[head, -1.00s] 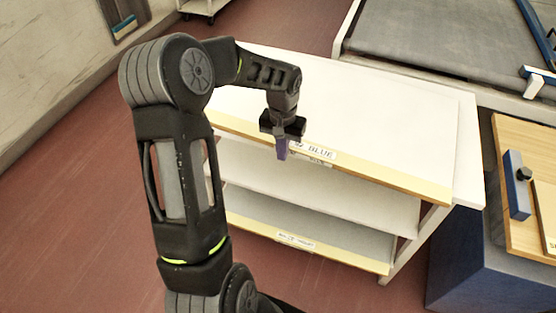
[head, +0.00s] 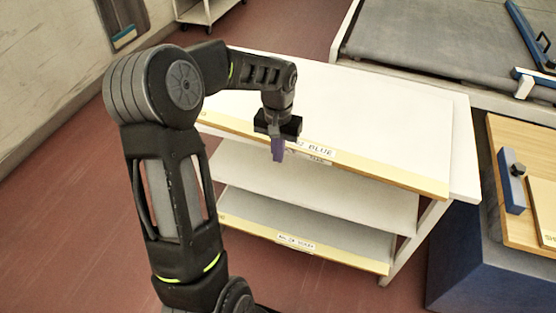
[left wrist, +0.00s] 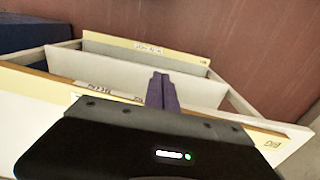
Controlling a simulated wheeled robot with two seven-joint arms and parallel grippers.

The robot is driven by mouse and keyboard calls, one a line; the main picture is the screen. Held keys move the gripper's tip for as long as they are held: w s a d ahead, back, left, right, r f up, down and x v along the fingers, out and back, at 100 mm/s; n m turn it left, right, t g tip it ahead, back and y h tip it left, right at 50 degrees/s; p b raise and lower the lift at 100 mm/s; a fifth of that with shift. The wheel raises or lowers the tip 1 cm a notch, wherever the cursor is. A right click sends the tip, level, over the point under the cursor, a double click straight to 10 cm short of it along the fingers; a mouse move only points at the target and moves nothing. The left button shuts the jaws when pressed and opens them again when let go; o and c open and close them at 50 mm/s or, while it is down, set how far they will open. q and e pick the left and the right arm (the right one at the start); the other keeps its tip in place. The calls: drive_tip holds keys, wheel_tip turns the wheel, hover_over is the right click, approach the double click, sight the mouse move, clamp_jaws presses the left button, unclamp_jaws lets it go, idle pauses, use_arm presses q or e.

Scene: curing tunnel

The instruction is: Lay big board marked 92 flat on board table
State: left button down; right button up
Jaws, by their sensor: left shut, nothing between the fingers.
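A big white board (head: 370,115) with a pale yellow front strip lies flat on top of a white shelved table (head: 464,170). The front label (head: 316,150) reads "BLUE"; the number before it is partly hidden and not clearly readable. My left gripper (head: 277,150) is shut and empty, with purple fingers pointing down at the board's front edge, overlapping the label in the picture. I cannot tell whether it touches the edge. In the left wrist view the shut fingers (left wrist: 162,90) show in front of the table's shelves. My right gripper is not in view.
A lower shelf (head: 300,220) bears a yellow strip with a small label. On the right stand a blue cabinet with a wooden top (head: 510,235) and a grey conveyor bed (head: 430,45) behind. Red floor is free left of the table.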

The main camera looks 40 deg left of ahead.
use_arm(q)
wheel_tip(320, 180, up, 7)
idle(0.3)
drive_tip(key=shift+w+f+b, duration=0.1)
drive_tip(key=shift+f+b, duration=0.05)
drive_tip(key=shift+b, duration=0.2)
